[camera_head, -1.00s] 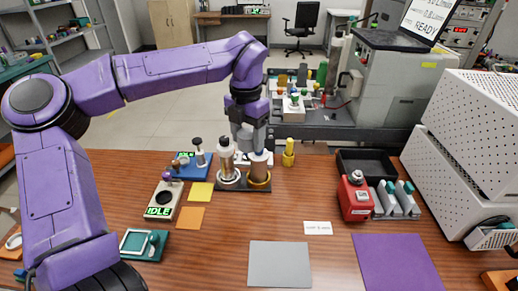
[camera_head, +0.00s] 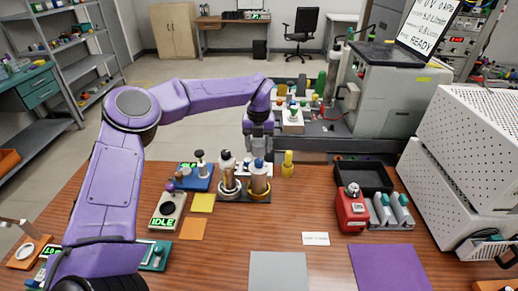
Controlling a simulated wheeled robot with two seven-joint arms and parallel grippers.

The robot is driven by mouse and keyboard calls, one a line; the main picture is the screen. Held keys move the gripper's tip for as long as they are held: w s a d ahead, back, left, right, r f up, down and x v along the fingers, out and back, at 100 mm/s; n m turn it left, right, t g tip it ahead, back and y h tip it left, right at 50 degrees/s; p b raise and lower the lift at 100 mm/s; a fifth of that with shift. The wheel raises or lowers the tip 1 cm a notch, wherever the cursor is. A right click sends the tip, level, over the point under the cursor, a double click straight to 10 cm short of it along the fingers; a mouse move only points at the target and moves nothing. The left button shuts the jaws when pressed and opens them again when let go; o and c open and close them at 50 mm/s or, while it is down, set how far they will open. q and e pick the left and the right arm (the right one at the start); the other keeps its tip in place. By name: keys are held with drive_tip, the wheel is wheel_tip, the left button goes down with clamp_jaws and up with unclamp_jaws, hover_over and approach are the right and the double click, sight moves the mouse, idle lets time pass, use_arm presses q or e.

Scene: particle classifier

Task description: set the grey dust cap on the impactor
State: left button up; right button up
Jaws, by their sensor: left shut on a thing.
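My left gripper (camera_head: 258,152) reaches in from the left and points down over a dark base (camera_head: 243,198) with two upright cylinders. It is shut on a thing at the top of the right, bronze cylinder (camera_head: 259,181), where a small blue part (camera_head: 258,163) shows. The fingers and the distance hide most of what it holds. The left, silver-brown cylinder (camera_head: 227,172) has a greyish top and stands in a pale ring. I cannot tell for sure which piece is the impactor, and I cannot pick out the grey dust cap. My right gripper is out of view.
A yellow post (camera_head: 287,164) stands close right of the cylinders. A blue stand (camera_head: 195,178) and an IDLE device (camera_head: 167,211) are on the left. A black tray (camera_head: 365,176) and a red device (camera_head: 351,208) are on the right. The front middle has a flat grey mat (camera_head: 278,272).

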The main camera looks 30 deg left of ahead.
sight(259, 160)
use_arm(q)
wheel_tip(259, 160, down, 3)
drive_tip(key=shift+w+f, duration=0.1)
drive_tip(key=shift+f, duration=0.05)
drive_tip(key=shift+f+b, duration=0.45)
drive_tip(key=shift+f, duration=0.2)
drive_tip(key=o, duration=1)
drive_tip(key=shift+r, duration=0.1)
